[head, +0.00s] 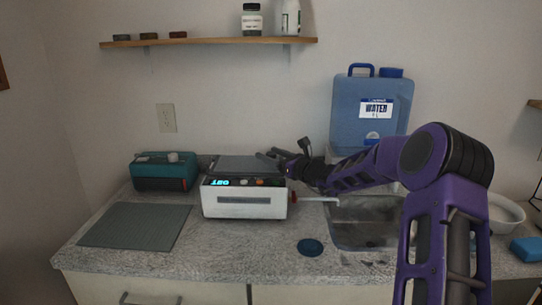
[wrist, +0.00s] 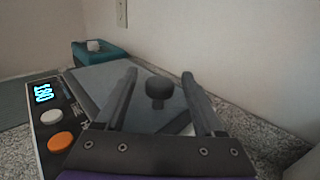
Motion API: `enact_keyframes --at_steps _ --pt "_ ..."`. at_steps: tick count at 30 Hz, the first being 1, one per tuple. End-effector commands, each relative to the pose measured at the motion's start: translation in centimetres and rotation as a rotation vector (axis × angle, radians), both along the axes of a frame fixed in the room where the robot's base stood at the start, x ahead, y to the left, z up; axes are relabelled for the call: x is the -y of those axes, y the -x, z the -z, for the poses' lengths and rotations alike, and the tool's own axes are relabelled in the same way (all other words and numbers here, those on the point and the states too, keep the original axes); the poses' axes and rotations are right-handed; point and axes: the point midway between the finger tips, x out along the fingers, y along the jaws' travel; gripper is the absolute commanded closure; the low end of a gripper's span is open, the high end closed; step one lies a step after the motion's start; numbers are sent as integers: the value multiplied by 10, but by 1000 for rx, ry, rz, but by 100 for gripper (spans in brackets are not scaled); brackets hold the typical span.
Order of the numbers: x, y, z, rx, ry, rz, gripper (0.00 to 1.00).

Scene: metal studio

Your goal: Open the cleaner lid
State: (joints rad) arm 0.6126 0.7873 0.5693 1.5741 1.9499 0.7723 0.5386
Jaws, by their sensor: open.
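The cleaner (head: 244,207) is a white box with a lit blue display and buttons on its front, standing on the counter. Its grey lid (head: 248,163) lies flat on top, and looks shut. In the wrist view the lid (wrist: 98,82) carries a dark round knob (wrist: 158,90). My gripper (head: 266,155) is over the right part of the lid, coming in from the right. In the wrist view my gripper (wrist: 159,75) is open, with one finger on each side of the knob and visible gaps to both. The knob is hidden in the head view.
A teal box (head: 165,172) stands left of the cleaner, behind a grey mat (head: 136,226). A spout with a red valve (head: 293,196) sticks out right, toward the sink (head: 365,228). A blue water container (head: 350,115) stands behind. A shelf (head: 210,41) hangs above.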

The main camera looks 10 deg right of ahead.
Motion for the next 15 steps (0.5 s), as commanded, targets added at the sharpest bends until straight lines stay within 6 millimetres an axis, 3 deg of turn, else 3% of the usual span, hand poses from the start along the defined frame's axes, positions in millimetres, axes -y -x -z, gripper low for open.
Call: enact_keyframes --at_steps 6,15 --pt "0 0 0 0 0 0 30" --pt "0 0 0 1 1 0 82"
